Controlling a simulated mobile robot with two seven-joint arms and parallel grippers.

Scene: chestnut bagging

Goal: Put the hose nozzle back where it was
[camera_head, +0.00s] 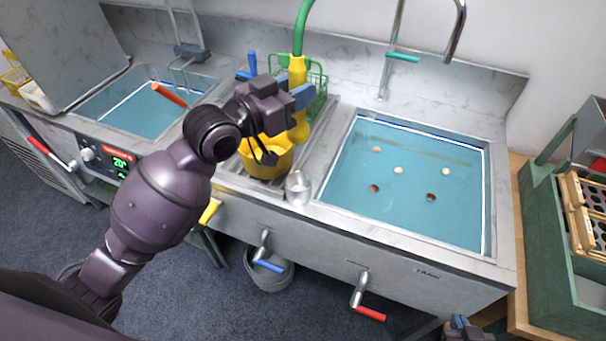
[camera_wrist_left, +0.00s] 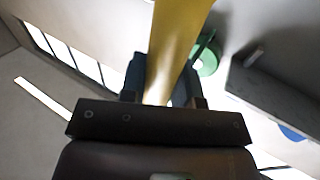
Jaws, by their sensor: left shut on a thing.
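The yellow hose nozzle (camera_head: 298,72) hangs upright from a green hose (camera_head: 303,28) in the head view, between the two basins. My left gripper (camera_head: 300,97) is shut on the nozzle, its blue fingers at the nozzle's middle. The nozzle's lower end shows below the fingers, beside a yellow pot (camera_head: 262,160). In the left wrist view the yellow nozzle (camera_wrist_left: 178,35) runs up from between the fingers of the left gripper (camera_wrist_left: 160,88). Only a small part of my right gripper (camera_head: 463,326) shows at the bottom edge; its jaws are not clear.
A green wire rack (camera_head: 318,75) stands behind the nozzle. The right basin (camera_head: 490,200) holds water with several chestnuts. A metal cup (camera_head: 298,187) stands on the front ledge. A faucet (camera_head: 400,45) rises behind the right basin. A green crate (camera_head: 545,240) is at far right.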

